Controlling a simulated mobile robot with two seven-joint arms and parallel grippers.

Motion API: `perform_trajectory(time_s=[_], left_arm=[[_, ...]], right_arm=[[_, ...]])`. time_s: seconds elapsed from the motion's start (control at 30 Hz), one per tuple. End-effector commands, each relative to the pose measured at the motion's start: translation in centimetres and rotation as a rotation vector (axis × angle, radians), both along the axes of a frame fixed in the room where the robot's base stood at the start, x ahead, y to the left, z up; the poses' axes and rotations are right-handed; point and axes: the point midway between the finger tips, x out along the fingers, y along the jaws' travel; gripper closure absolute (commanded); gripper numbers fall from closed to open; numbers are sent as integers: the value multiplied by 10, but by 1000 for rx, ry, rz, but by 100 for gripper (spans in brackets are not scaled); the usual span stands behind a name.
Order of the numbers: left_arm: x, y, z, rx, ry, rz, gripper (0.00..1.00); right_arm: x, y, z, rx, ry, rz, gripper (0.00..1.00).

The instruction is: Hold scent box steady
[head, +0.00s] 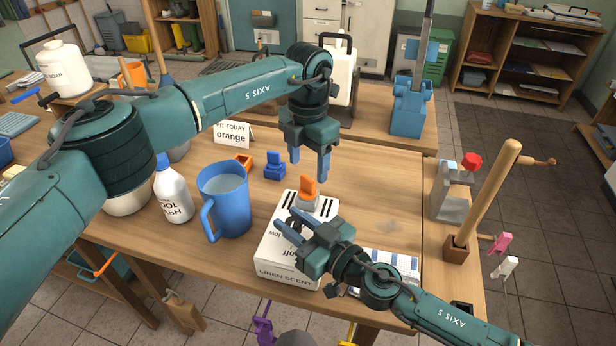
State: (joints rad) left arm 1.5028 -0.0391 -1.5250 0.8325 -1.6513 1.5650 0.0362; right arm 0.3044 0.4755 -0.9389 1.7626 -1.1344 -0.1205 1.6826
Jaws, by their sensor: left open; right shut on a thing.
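The scent box (274,258) is a white box marked "LINEN SCENT" and stands near the front edge of the wooden table, with dark slots in its top. An orange piece (308,190) stands upright at the far end of its top. My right gripper (290,225) is shut on the scent box, reaching over it from the right and hiding part of its top.
A card (233,134) reads "FIT TODAY orange". A blue jug (224,203) and white wash bottle (173,192) stand left. A wooden rod (485,190) stands right. The table's right middle is clear.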

Motion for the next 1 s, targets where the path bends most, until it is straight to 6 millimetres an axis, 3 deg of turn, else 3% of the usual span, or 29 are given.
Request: perform_trajectory(time_s=[0.1, 0.3, 0.8, 0.83, 1.0], left_arm=[[1, 0, 27, -1, -3, 0, 40], [0, 0, 53, 0, 0, 0, 40], [0, 0, 61, -1, 1, 0, 40], [0, 0, 61, -1, 1, 0, 40], [0, 0, 61, -1, 1, 0, 40]], right_arm=[[0, 0, 0, 1, 1, 0, 100], [0, 0, 0, 1, 1, 0, 100], [0, 0, 0, 1, 1, 0, 100], [0, 0, 0, 1, 1, 0, 71], [0, 0, 0, 1, 1, 0, 57]])
